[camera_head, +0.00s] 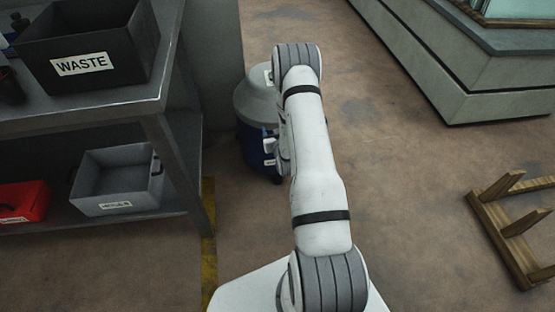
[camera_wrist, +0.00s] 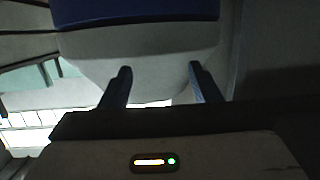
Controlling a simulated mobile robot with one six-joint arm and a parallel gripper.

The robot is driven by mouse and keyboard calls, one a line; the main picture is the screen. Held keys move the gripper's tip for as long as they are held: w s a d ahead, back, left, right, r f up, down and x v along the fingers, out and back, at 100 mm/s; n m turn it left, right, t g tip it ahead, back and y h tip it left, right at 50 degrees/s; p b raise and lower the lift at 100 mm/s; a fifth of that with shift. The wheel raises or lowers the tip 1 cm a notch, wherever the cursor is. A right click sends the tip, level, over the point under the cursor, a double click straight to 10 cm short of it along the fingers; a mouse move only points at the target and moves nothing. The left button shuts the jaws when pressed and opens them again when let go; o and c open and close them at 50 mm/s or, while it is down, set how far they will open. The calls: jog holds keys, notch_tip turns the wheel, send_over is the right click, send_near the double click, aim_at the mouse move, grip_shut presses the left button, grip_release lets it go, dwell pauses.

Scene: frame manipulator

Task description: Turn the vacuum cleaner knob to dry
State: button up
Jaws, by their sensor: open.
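The vacuum cleaner (camera_head: 256,103) stands on the floor beside the shelf, with a grey domed top and a blue body. My arm covers its right side in the head view. In the wrist view the vacuum cleaner (camera_wrist: 140,42) fills the upper middle, its grey part below a blue band. My gripper (camera_wrist: 160,70) is open and empty, its two dark fingers apart in front of the grey part. I cannot tell if they touch it. My gripper is hidden behind my arm in the head view. I cannot make out the knob or its setting in either view.
A metal shelf (camera_head: 100,122) on the left holds a black WASTE bin (camera_head: 112,30), a grey bin (camera_head: 117,182) and a red box (camera_head: 22,203). A wooden frame (camera_head: 495,235) lies at right. A grey platform (camera_head: 450,75) is behind. Floor between is clear.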

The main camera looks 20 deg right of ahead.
jog(key=s+d+f+t+h+b, duration=0.15)
jog(key=s+f+b, duration=0.4)
jog(key=f, duration=0.85)
jog(key=shift+m+t, duration=0.4)
jog(key=shift+t, duration=0.05)
jog(key=x, duration=0.6)
jog(key=shift+w+r, duration=0.15)
jog(key=shift+r, duration=0.05)
jog(key=shift+c, duration=0.5)
